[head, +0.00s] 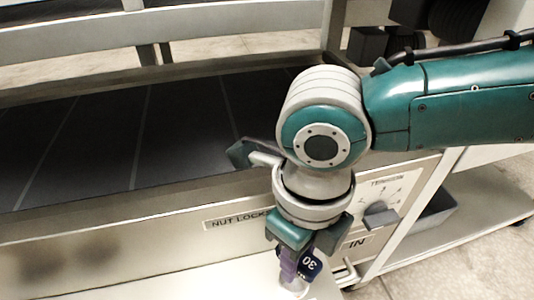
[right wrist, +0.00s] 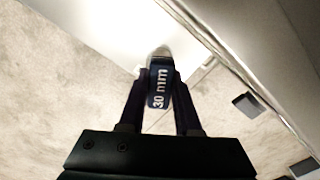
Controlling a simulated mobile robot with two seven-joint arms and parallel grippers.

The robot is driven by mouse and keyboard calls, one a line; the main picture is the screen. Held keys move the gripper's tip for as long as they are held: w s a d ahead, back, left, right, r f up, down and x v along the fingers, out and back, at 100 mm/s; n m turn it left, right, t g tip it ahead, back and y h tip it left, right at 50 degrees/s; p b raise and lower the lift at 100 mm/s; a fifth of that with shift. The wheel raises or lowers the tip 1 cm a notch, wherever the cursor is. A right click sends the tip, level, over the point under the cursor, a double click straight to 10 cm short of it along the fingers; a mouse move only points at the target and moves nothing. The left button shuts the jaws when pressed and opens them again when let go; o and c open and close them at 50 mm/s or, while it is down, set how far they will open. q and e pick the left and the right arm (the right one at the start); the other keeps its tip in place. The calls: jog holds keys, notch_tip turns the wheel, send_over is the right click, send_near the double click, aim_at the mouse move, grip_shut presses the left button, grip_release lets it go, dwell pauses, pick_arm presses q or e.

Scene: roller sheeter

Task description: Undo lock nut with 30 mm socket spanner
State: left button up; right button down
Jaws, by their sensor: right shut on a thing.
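The 30 mm socket spanner (head: 309,263) has a dark blue band marked "30". It also shows in the right wrist view (right wrist: 159,88), where the label reads "30 mm". My right gripper (head: 298,258) is shut on it, with one finger on each side of the band in the right wrist view. The spanner hangs below the wrist, in front of the machine's front panel. Its pale lower end is near the bottom edge of the head view. I cannot make out the lock nut in either view. My left gripper is not in view.
The front panel carries a "NUT LOCK" label (head: 235,219), partly covered by my wrist, and a tension dial with a grey knob (head: 381,215). A dark belt (head: 100,140) lies behind the panel. A grey bin (head: 437,208) stands on a low shelf at right.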

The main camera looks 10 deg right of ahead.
dwell(0.4)
jog(key=shift+r, duration=0.15)
jog(key=shift+r, duration=0.1)
jog(key=shift+r+p, duration=1.15)
jog(key=shift+p, duration=0.15)
jog(key=shift+r, duration=0.1)
notch_tip(320, 180, up, 5)
jog(key=p, duration=0.5)
